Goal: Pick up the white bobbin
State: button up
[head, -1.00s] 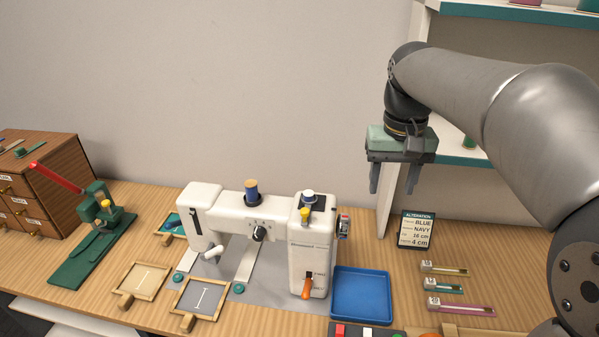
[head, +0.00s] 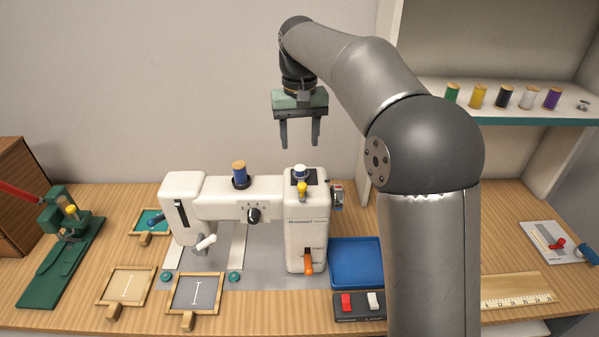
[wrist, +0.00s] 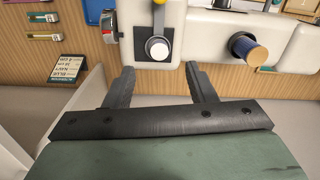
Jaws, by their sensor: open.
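A small white bobbin (head: 300,170) sits on the dark plate on top of the right end of the white sewing machine (head: 240,207), behind a yellow knob. It also shows in the wrist view as a white disc (wrist: 158,49), just beyond and between the fingertips. My gripper (head: 300,143) is open and empty, pointing down above the bobbin with a clear gap. Its two fingers also show in the wrist view (wrist: 159,70). Nothing hides the bobbin in either view.
A blue thread spool (head: 239,174) stands on the machine left of the bobbin. A blue tray (head: 356,262) lies right of the machine. A shelf (head: 500,112) with several spools is at the right. My arm hides part of the table.

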aim_at(300, 168)
jog(key=shift+w+f+p, duration=0.15)
jog(key=shift+f+p, duration=0.15)
jog(key=shift+f, duration=1.65)
jog(key=shift+w+f+p, duration=0.1)
jog(key=shift+f+p, duration=0.2)
jog(key=shift+f, duration=1.65)
grip_shut()
